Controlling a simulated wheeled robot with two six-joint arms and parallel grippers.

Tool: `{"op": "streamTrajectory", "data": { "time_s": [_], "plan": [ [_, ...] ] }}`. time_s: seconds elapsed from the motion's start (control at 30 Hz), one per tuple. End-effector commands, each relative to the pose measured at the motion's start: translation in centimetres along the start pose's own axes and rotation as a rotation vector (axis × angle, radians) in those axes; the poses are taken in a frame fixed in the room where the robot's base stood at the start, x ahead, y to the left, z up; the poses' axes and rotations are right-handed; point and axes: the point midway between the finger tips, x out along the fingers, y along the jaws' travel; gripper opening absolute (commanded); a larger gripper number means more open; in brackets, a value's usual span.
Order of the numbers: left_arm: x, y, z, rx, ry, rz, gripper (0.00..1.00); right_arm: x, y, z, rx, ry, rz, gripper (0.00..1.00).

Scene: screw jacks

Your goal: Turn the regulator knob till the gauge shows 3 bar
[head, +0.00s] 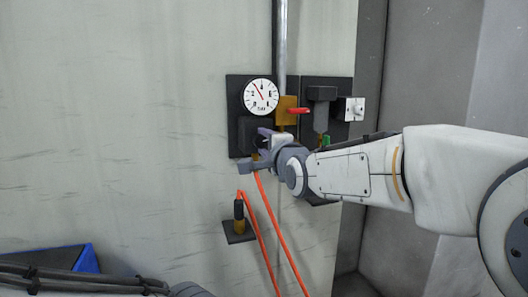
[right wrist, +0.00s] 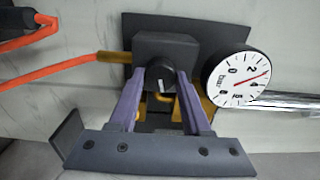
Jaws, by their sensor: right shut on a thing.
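The pressure gauge (head: 260,97) is a round white dial with a red needle on a dark wall plate. In the head view its needle points up and left. In the right wrist view the dial (right wrist: 239,79) appears turned on its side; its small figures are too blurred for a sure reading. The black regulator knob (right wrist: 160,80), with a pale index mark, is on a dark block beside the gauge. My right gripper (right wrist: 161,77) is shut on this knob, one purple finger on each side. In the head view the right gripper (head: 261,150) hides the knob. My left gripper is out of view.
A brass valve with a red handle (head: 299,110) and a dark unit (head: 322,95) are right of the gauge. A metal pipe (head: 280,45) runs up the wall. Orange hoses (head: 265,225) hang below. A blue-edged object (head: 85,260) is at lower left.

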Motion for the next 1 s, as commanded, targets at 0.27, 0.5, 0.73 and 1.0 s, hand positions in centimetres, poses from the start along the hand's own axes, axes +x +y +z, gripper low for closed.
{"op": "streamTrajectory", "data": {
  "time_s": [0.27,0.5,0.73,1.0],
  "plan": [
    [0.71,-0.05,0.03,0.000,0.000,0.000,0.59,-0.01,0.03,-0.08,0.056,0.002,0.000,0.00],
    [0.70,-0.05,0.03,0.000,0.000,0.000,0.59,0.00,-0.01,-0.09,0.060,0.002,0.001,0.00],
    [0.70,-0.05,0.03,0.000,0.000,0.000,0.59,0.00,0.00,-0.09,0.059,0.002,0.001,0.71],
    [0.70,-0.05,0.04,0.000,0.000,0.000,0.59,0.02,0.01,-0.01,0.059,0.000,0.001,0.78]
  ]
}}
